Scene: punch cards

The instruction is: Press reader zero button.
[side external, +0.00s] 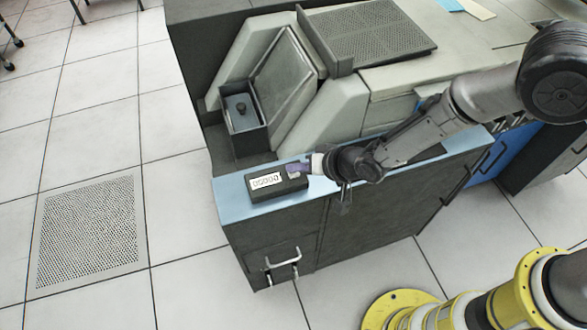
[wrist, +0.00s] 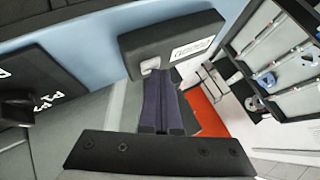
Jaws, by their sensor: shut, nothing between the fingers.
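A small dark box (side external: 276,183) with a white number display sits on the light-blue ledge of the cabinet. The same box (wrist: 176,42) shows in the wrist view, with a small pale button (wrist: 150,65) at its near corner. My gripper (side external: 297,168) is over the right end of the box, and its purple fingers hide that end in the side view. In the wrist view the fingers of my gripper (wrist: 162,76) are together and empty, with their tips right at the button. I cannot tell whether they touch it or whether the button is pushed in.
The light-blue ledge (side external: 232,191) runs along the cabinet top. A dark open-topped holder (side external: 243,118) stands behind the box, beside a slanted machine housing (side external: 285,80). A cabinet handle (side external: 282,262) sticks out below.

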